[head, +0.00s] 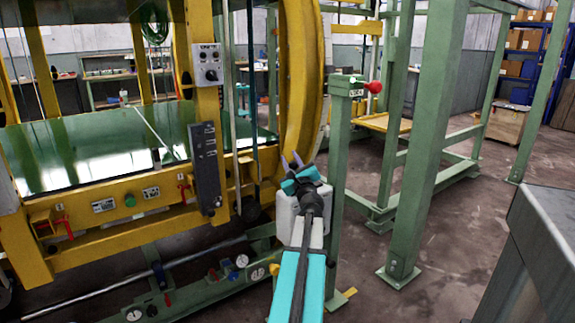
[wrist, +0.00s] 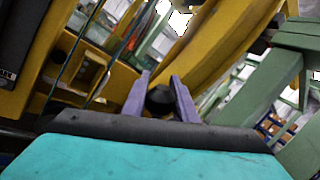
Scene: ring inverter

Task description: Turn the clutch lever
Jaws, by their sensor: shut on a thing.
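My gripper (head: 292,160) is at the end of my turquoise arm, in front of the yellow ring and left of a green post. In the wrist view my two purple fingers (wrist: 160,97) stand on either side of a dark round knob (wrist: 160,101) and are shut on it. I take this knob to be the end of the clutch lever. The rest of the lever is hidden behind my gripper in both views.
The yellow ring (head: 301,75) rises just behind my gripper. A green post (head: 340,150) with a red knob (head: 375,87) stands close on the right. A black control panel (head: 205,166) is on the yellow frame to the left.

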